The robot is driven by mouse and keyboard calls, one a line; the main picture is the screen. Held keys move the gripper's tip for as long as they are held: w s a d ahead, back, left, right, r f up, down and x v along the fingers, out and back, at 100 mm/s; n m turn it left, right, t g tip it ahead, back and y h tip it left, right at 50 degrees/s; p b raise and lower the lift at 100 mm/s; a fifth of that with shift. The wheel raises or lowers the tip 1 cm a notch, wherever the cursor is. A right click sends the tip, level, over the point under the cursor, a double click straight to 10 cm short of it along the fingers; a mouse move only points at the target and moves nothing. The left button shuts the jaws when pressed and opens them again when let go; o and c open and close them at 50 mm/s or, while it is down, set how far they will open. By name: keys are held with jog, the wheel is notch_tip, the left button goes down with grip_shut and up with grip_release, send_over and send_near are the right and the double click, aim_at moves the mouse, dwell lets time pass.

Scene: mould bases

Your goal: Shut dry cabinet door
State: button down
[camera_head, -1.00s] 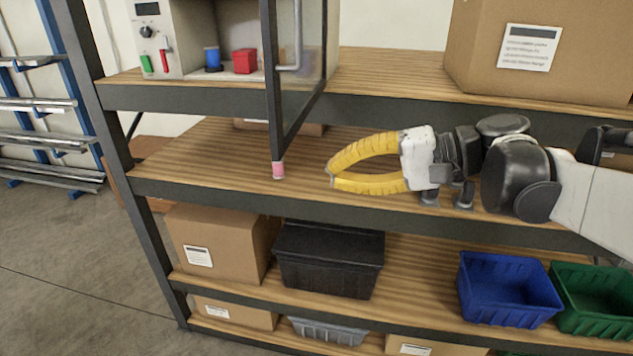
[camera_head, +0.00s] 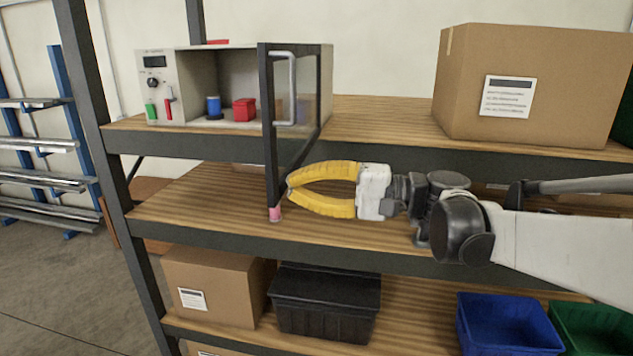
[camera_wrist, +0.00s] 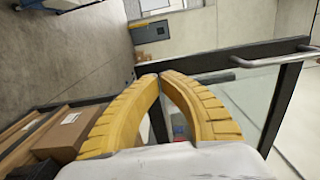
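The dry cabinet (camera_head: 170,75) stands on the upper shelf at the left, a pale box with a display and knob on its front. Its door (camera_head: 268,150), a dark frame with glass and a silver handle (camera_head: 293,88), stands open and swung out toward the camera. My gripper (camera_head: 289,186) has two curved yellow fingers with their tips together and nothing visible between them. It is just right of the door's lower part; whether it touches the frame I cannot tell. The wrist view shows the door frame (camera_wrist: 285,100) and its handle (camera_wrist: 275,60) just beyond the fingers.
A blue item (camera_head: 213,104) and a red box (camera_head: 244,109) sit inside the cabinet. A large cardboard box (camera_head: 540,70) is on the upper shelf at the right. A black bin (camera_head: 325,300), a blue bin (camera_head: 508,325) and a green bin (camera_head: 590,325) are below.

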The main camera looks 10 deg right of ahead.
jog(key=shift+x, duration=0.8)
